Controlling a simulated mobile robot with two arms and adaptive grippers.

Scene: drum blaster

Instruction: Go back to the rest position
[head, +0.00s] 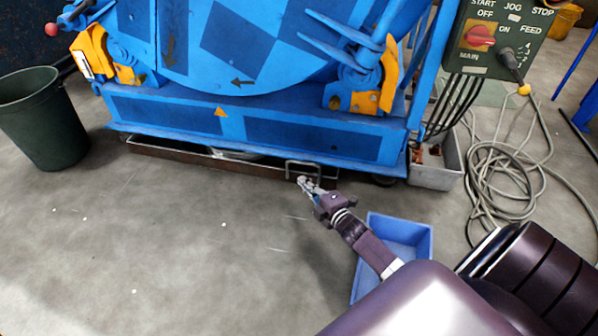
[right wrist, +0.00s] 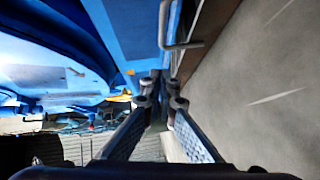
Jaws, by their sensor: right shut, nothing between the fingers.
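My right gripper (head: 304,183) is shut and empty. It is in front of the blue drum machine (head: 250,125), close to the metal handle (head: 303,165) of a long low tray (head: 180,152) under the machine. In the right wrist view my closed fingers (right wrist: 160,100) point along the machine's lower edge. The handle (right wrist: 180,44) shows there beyond the fingertips; I cannot tell whether they touch it. My left gripper is not in view.
A blue bin (head: 404,232) stands on the floor beside my right forearm. A dark green bucket (head: 42,120) is at left. A grey box (head: 437,165), coiled cable (head: 510,180) and control panel (head: 500,38) are at right. The floor at centre left is clear.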

